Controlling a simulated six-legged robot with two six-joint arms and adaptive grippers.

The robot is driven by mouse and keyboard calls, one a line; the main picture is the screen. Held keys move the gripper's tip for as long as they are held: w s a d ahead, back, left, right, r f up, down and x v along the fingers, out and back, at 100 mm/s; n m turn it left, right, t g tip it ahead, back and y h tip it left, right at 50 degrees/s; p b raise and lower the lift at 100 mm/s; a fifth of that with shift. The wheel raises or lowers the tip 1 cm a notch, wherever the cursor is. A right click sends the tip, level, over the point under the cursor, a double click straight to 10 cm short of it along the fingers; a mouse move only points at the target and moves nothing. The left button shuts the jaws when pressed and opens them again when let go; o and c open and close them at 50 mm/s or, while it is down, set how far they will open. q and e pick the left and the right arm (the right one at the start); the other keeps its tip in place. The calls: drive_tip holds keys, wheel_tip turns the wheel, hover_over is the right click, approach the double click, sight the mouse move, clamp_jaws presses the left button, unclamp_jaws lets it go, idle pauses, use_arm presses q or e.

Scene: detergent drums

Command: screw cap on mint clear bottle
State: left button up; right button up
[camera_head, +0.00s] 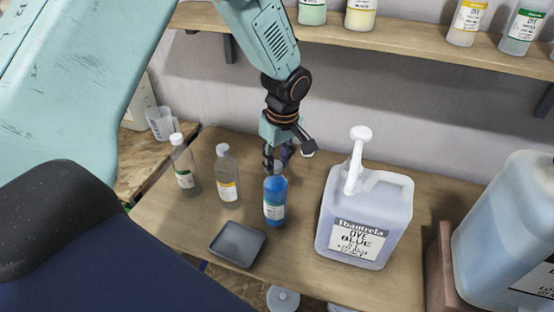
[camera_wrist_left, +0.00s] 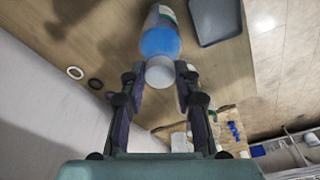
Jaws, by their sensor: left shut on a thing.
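My left gripper (camera_head: 277,164) points down just above a bottle of blue liquid (camera_head: 275,203) with a white and green-blue label. In the left wrist view, the two fingers (camera_wrist_left: 160,78) are shut on a round white cap (camera_wrist_left: 160,70). The cap lines up with the top of the blue bottle (camera_wrist_left: 160,40); I cannot tell whether it is threaded on. A clear bottle with a green-marked label (camera_head: 183,168) and a clear bottle with a yellow-marked label (camera_head: 227,175) stand to the left, both white-topped. My right gripper is not in view.
A dark grey tray (camera_head: 237,244) lies in front of the bottles. A large blue dye jug (camera_head: 364,215) with a white pump stands right. A shelf (camera_head: 400,40) with bottles runs along the wall.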

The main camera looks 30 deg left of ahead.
use_arm(q)
drive_tip(key=shift+s+m+p, duration=0.15)
drive_tip(key=shift+m+p, duration=0.35)
drive_tip(key=shift+m, duration=0.2)
drive_tip(key=m+p, duration=0.2)
drive_tip(key=m, duration=0.1)
drive_tip(key=shift+s+m+t, duration=0.1)
drive_tip(key=shift+m+t, duration=0.2)
drive_tip(key=shift+m, duration=0.1)
drive_tip(key=shift+f+m, duration=0.1)
drive_tip(key=shift+m, duration=0.2)
drive_tip(key=shift+a+m+h+p, duration=0.1)
drive_tip(key=shift+m+h+p, duration=0.2)
drive_tip(key=shift+m+p, duration=0.3)
drive_tip(key=m+p, duration=0.2)
drive_tip(key=m, duration=0.2)
drive_tip(key=shift+a+p, duration=0.1)
drive_tip(key=shift+p, duration=0.2)
